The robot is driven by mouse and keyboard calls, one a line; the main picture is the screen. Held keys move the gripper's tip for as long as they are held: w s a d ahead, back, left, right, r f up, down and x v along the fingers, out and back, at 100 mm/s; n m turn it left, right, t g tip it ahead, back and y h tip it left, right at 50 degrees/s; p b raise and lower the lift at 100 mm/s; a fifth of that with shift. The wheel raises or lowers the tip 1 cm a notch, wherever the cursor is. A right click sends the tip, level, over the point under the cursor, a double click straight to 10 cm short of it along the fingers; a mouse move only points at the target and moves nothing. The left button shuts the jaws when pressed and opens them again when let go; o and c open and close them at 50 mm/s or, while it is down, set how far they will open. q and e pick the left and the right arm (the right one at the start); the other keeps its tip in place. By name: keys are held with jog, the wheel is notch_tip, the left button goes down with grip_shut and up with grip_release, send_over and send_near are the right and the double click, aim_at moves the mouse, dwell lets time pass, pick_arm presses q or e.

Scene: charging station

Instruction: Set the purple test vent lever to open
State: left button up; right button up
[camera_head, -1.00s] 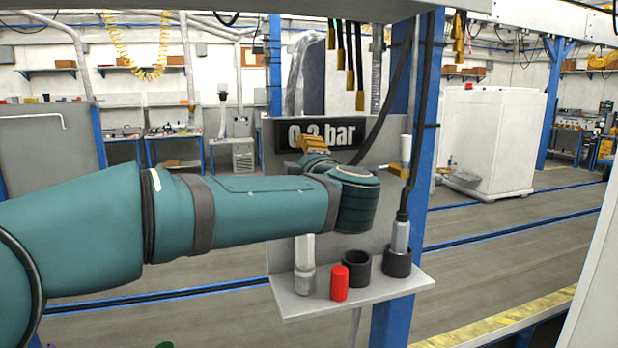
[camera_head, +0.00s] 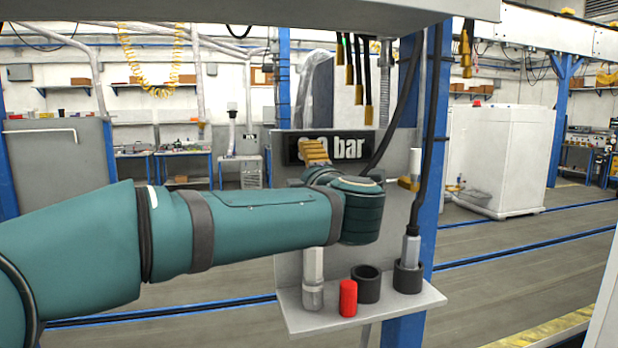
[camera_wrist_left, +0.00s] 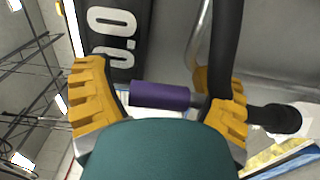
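The purple lever (camera_wrist_left: 160,95) shows in the left wrist view, its handle lying across the picture between the fingers of my left gripper (camera_wrist_left: 160,103). The fingers are spread wide, with a visible gap between the left finger and the handle. The handle's right end joins a grey stem near the right finger; contact there is unclear. In the head view the orange fingers of my left gripper (camera_head: 314,152) are in front of the pressure display (camera_head: 350,149), and my arm hides the lever. My right gripper is not in view.
A grey shelf (camera_head: 420,302) below my arm carries a red cylinder (camera_head: 348,298), a black cup (camera_head: 366,284) and a hose nozzle in a black holder (camera_head: 408,277). A black hose (camera_wrist_left: 226,50) passes close to the right finger. A blue post stands right of the panel.

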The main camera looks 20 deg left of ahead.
pick_arm(q)
jog(key=shift+o, duration=0.4)
jog(key=v, duration=1.2)
